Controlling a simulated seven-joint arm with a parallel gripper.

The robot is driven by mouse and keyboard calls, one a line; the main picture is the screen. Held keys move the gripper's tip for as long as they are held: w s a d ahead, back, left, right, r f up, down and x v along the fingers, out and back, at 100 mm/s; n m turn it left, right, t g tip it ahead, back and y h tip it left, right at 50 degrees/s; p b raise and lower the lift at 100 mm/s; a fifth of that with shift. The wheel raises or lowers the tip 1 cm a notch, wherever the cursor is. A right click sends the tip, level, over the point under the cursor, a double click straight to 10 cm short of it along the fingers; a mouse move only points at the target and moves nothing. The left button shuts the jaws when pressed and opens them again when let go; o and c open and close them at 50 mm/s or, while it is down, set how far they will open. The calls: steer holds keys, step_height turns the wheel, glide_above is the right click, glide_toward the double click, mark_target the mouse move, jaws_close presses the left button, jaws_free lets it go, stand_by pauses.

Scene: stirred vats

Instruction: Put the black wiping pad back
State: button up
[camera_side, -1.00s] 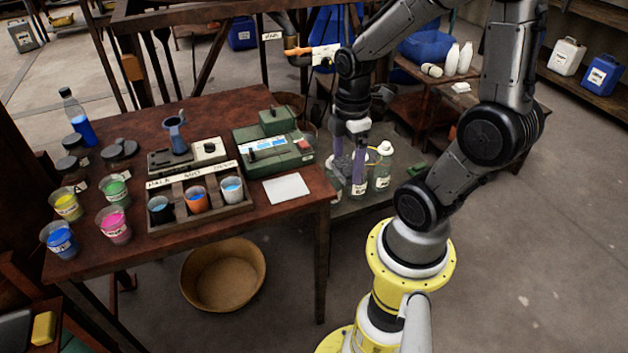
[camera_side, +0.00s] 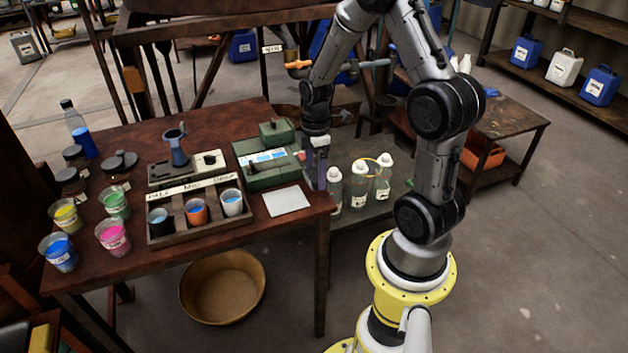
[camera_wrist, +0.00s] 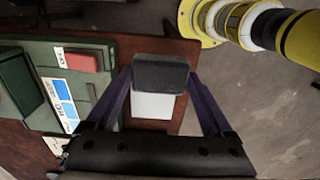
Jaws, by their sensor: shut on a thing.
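The black wiping pad (camera_wrist: 161,70) shows in the wrist view as a dark grey block with rounded corners, between the tips of my two purple fingers. My gripper (camera_wrist: 160,78) is shut on it. In the side view my gripper (camera_side: 319,180) points down at the right edge of the wooden table, beside the green device. The pad cannot be made out there. In the wrist view the pad appears just past the white card (camera_wrist: 152,107) and overlaps its edge; its height above the table is hard to tell.
The green device (camera_side: 266,160) stands close to the left of my gripper, and a white card (camera_side: 287,201) lies in front of it. White-capped bottles (camera_side: 359,186) stand close to the right on a lower surface. A rack of cups (camera_side: 200,225) sits further left.

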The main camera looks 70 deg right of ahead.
mark_target(314, 172)
steer(key=shift+w+d+f, duration=0.15)
steer(key=shift+f, duration=0.1)
steer(key=shift+w+f, duration=0.15)
steer(key=shift+f, duration=1.55)
steer(key=shift+f, duration=0.1)
steer(key=o, duration=0.9)
